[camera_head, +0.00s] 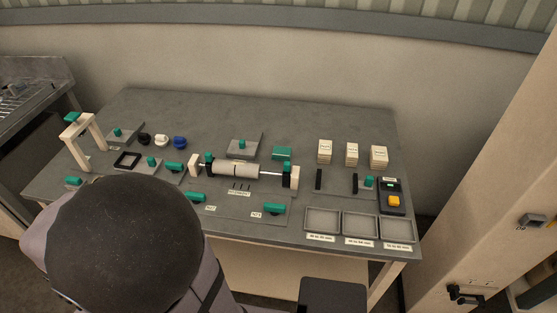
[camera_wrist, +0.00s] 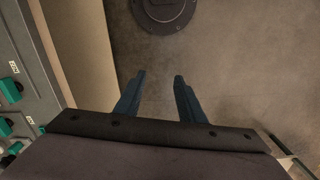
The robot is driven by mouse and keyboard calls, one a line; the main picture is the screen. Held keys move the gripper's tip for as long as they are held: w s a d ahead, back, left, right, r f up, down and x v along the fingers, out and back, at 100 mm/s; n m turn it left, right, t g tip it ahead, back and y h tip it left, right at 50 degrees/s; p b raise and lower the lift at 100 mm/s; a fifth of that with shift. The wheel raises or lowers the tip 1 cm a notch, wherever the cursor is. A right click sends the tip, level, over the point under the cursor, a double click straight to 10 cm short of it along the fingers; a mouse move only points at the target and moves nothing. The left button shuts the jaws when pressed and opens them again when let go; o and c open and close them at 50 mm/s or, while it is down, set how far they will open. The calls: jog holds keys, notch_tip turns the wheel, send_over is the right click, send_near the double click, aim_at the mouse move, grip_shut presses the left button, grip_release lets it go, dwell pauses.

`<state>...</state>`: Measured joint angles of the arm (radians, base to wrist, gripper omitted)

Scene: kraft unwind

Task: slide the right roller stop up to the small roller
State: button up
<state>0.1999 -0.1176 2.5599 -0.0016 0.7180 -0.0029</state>
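The small roller (camera_head: 237,170) is a pale cylinder lying across a thin shaft on the table in the head view. The right roller stop (camera_head: 287,178) is a dark block on the shaft near its right end, beside a cream support (camera_head: 295,173). A bare length of shaft (camera_head: 270,174) shows between the roller and this stop. A left stop (camera_head: 208,166) with a teal top is close to the roller's left end. My gripper (camera_wrist: 158,88) is open and empty over the floor in the wrist view. It is hidden in the head view.
Labelled grey trays (camera_head: 322,220) line the front right. Cream stacks (camera_head: 352,154) stand behind them. A control box with a yellow button (camera_head: 393,201) is at the right. Teal-handled parts (camera_head: 274,208) lie in front of the roller. My arm covers the front left.

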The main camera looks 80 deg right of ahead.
jog(key=s+d+f+m+y+p, duration=0.1)
jog(key=s+d+m+p, duration=0.1)
jog(key=s+d+m, duration=0.45)
jog(key=s+d+m+y+p, duration=0.1)
jog(key=s+d+m, duration=0.3)
jog(key=d, duration=0.5)
jog(key=m+h+p, duration=0.2)
jog(key=m+h, duration=0.3)
jog(key=h, duration=0.2)
send_near(287, 163)
jog(key=shift+y, duration=0.3)
jog(key=shift+p+x, duration=1.25)
jog(key=shift+x, duration=2.95)
jog(key=shift+d, duration=0.15)
